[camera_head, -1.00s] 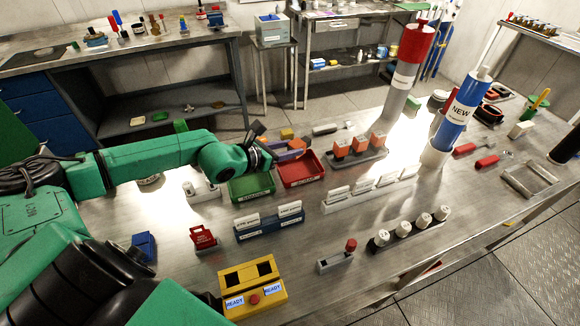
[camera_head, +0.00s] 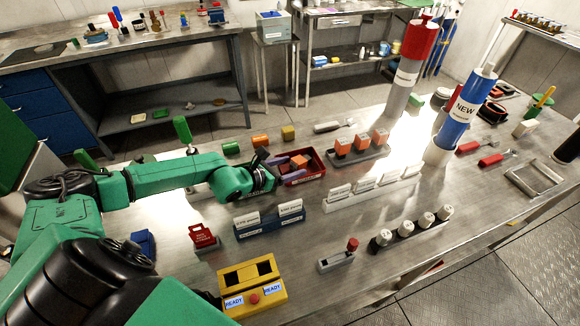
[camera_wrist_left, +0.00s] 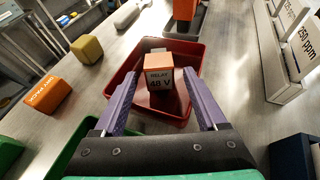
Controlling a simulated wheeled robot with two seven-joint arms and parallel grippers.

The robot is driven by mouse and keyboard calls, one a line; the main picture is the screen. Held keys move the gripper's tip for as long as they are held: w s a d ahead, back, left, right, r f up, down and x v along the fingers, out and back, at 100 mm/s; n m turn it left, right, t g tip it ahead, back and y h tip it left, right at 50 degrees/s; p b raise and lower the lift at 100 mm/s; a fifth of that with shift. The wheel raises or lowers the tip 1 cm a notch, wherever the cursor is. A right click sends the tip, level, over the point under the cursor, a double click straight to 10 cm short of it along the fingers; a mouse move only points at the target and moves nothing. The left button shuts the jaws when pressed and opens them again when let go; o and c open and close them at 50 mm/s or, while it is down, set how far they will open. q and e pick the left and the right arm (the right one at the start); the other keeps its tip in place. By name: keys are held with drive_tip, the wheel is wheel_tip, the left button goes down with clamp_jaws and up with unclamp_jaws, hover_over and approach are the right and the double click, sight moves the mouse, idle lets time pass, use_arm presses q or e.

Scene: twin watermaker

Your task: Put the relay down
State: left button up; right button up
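The relay (camera_wrist_left: 160,82), an orange-topped block with a white face marked "RELAY 48 V", is in the red tray (camera_wrist_left: 188,115) in the left wrist view. In the head view the relay (camera_head: 299,162) shows inside the red tray (camera_head: 317,166). My left gripper (camera_wrist_left: 162,78) is open, its purple fingers on either side of the relay with a gap to each. In the head view the left gripper (camera_head: 290,168) is low at the tray's left part. The relay's underside is hidden. My right gripper is not in view.
A grey rack (camera_head: 372,156) with orange-topped relays stands right of the tray. A green tray (camera_wrist_left: 70,150) lies beside the red one, partly hidden by my arm. An orange block (camera_wrist_left: 48,94) and a yellow block (camera_wrist_left: 87,49) lie behind. White label holders (camera_head: 375,186) stand to the right.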

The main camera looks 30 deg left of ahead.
sight(294, 165)
use_arm(q)
drive_tip(key=shift+r, duration=0.2)
drive_tip(key=shift+s+a+p, duration=0.2)
drive_tip(key=shift+s+p, duration=0.2)
drive_tip(key=shift+s, duration=0.05)
drive_tip(key=shift+p+v, duration=0.4)
drive_tip(key=shift+v, duration=0.8)
drive_tip(key=p+v, duration=0.5)
drive_tip(key=v, duration=0.3)
drive_tip(key=shift+r, duration=0.25)
drive_tip(key=shift+s, duration=0.3)
drive_tip(key=shift+a, duration=0.1)
